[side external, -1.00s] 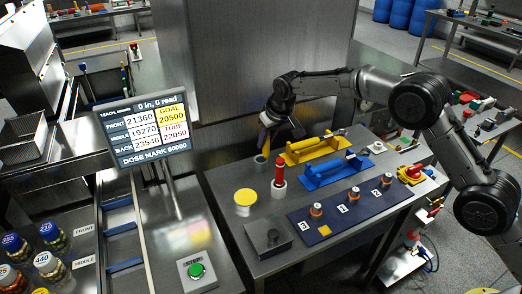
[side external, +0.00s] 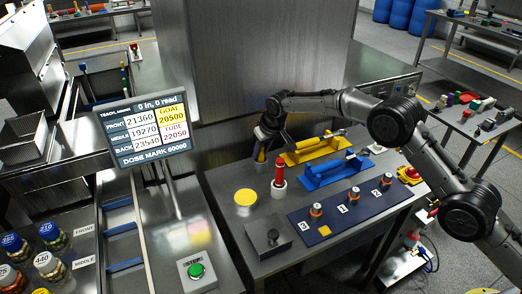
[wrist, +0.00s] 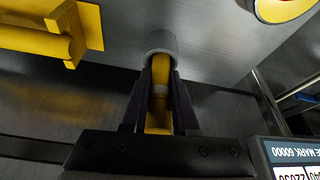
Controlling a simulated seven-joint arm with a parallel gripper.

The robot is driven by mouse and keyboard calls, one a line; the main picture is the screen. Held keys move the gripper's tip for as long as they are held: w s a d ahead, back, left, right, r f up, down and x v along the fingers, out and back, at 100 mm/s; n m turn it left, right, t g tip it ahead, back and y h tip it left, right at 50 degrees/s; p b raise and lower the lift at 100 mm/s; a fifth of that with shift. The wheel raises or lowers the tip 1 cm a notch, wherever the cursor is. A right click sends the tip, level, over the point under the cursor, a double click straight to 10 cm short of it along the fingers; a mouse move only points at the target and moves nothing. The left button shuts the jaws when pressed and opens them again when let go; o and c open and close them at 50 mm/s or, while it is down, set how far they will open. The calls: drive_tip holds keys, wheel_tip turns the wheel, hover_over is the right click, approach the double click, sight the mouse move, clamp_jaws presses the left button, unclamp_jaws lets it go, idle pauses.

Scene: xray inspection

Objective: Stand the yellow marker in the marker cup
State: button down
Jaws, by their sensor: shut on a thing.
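My gripper (wrist: 158,98) is shut on the yellow marker (wrist: 159,90), which shows between the two dark fingers in the wrist view. The marker's far end overlaps a grey round cup (wrist: 160,38); I cannot tell how deep it sits inside. In the side external view, my gripper (side external: 262,148) is low over the back left of the table, close to the steel wall, with the marker (side external: 261,156) largely hidden below it. The cup is hard to make out there.
A red cylinder (side external: 279,172) stands in a white holder close in front of my gripper. A yellow disc (side external: 245,197) is in front, and a monitor (side external: 145,122) stands to the left. A blue mat (side external: 325,232) lies nearer the front.

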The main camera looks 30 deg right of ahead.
drive_tip(key=shift+f, duration=0.15)
drive_tip(key=c, duration=0.7)
unclamp_jaws()
drive_tip(key=shift+o, duration=0.2)
drive_tip(key=v, duration=1.3)
drive_tip(key=shift+s+r, duration=0.2)
drive_tip(key=shift+r, duration=0.2)
